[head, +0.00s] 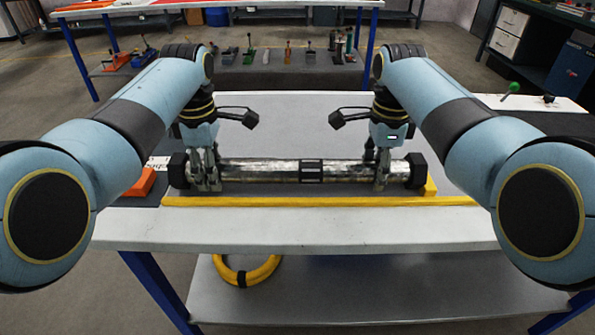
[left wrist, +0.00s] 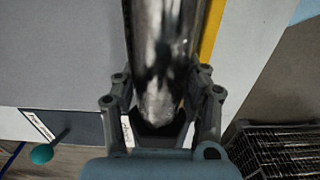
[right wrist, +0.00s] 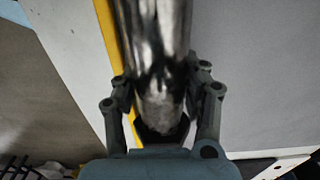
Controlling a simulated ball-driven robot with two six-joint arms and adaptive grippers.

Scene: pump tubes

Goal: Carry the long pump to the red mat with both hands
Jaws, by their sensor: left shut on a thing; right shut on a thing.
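The long pump (head: 268,171) is a shiny metal tube with black end caps and a dark band at its middle. It lies level across the grey worktop in the head view; I cannot tell whether it touches the surface. My left gripper (head: 204,180) is shut on the pump near its left cap. My right gripper (head: 382,176) is shut on it near its right cap. The tube runs between the fingers in the left wrist view (left wrist: 160,50) and the right wrist view (right wrist: 155,40). I cannot make out a red mat.
A yellow strip (head: 320,201) runs along the front of the worktop, with a yellow block (head: 431,187) by the right cap. An orange block (head: 141,183) is at the left. A green-knobbed lever (head: 511,89) stands at right. A yellow hose coil (head: 246,274) lies below.

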